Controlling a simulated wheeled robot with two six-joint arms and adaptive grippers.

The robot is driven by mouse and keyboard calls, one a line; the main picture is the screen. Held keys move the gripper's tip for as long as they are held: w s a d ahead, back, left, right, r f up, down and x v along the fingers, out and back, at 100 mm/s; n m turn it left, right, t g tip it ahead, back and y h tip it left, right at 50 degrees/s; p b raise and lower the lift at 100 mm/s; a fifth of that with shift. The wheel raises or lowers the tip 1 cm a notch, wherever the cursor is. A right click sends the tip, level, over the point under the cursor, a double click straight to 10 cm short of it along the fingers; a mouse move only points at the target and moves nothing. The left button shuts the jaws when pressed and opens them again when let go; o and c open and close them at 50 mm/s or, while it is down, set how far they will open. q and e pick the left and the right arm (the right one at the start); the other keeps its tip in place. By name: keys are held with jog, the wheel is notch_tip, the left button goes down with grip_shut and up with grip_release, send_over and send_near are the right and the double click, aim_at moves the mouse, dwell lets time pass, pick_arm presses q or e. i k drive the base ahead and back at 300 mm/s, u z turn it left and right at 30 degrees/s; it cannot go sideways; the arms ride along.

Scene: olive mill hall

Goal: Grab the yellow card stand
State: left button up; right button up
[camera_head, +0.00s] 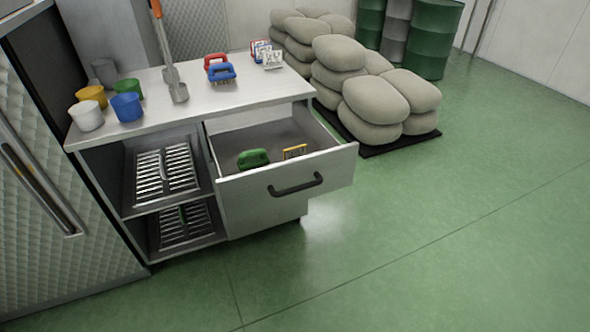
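The yellow card stand (295,152) is inside the open drawer (285,190) of a metal counter, towards the drawer's right side. Only its upper part shows above the drawer front; its lower part is hidden. A green-handled brush (253,159) lies to its left in the same drawer. Neither of my grippers is in view.
On the counter top (205,113) are several cups, a blue brush (222,73), a red brush (214,60), and red, blue and white card stands (272,59). Stacked sacks (375,100) lie behind. The green floor (430,230) right of the drawer is clear.

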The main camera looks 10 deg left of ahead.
aim_at(295, 152)
jog(key=k, duration=0.95)
jog(key=u, duration=0.85)
jog(key=i, duration=1.85)
jog(key=z, duration=0.6)
